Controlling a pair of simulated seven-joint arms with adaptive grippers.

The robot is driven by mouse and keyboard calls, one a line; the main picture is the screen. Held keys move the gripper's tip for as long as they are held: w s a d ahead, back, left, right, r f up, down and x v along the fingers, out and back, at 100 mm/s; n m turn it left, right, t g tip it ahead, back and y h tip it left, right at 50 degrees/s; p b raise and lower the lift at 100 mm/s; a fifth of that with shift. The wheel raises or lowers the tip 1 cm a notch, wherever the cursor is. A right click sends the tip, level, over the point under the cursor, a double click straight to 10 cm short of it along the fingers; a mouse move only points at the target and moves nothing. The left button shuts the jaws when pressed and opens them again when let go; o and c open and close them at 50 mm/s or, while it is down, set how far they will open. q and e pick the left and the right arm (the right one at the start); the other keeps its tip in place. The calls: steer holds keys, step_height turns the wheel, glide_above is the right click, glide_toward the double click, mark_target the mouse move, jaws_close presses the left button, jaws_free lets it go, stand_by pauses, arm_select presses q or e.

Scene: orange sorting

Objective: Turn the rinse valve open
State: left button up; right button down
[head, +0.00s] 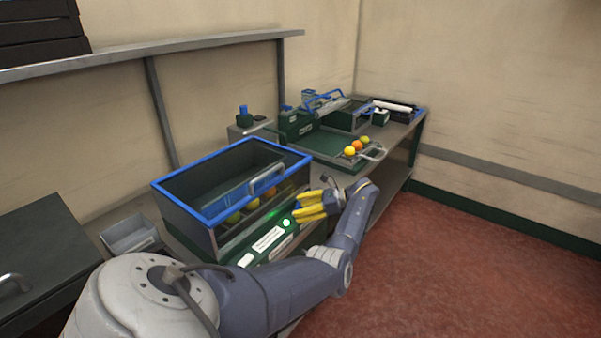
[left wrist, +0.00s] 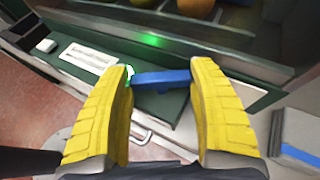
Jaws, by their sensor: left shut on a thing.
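My left gripper (head: 300,206) has yellow fingers and is at the right end of the green front panel (head: 262,256) of the blue-rimmed tank (head: 172,200). In the left wrist view, a blue lever (left wrist: 165,78) lies between the fingers of the left gripper (left wrist: 163,85), which is shut on it. The lever looks like the rinse valve's handle and lies roughly crosswise. The fingers hide it in the head view. A small green light (left wrist: 152,40) glows on the panel beyond the lever. My right gripper is not in view.
Several fruits (head: 234,217) are inside the tank. A green tray (head: 322,146) with oranges and yellow fruit (head: 350,151) at its edge stands farther along the bench. A grey bin (head: 128,234) is left of the tank. The red floor (head: 480,260) at right is clear.

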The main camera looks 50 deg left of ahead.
arm_select(q)
steer(key=shift+s+a, duration=0.1)
stand_by(0.3)
steer(key=o, duration=1.2)
steer(key=shift+v, duration=6)
steer(key=shift+r, duration=0.1)
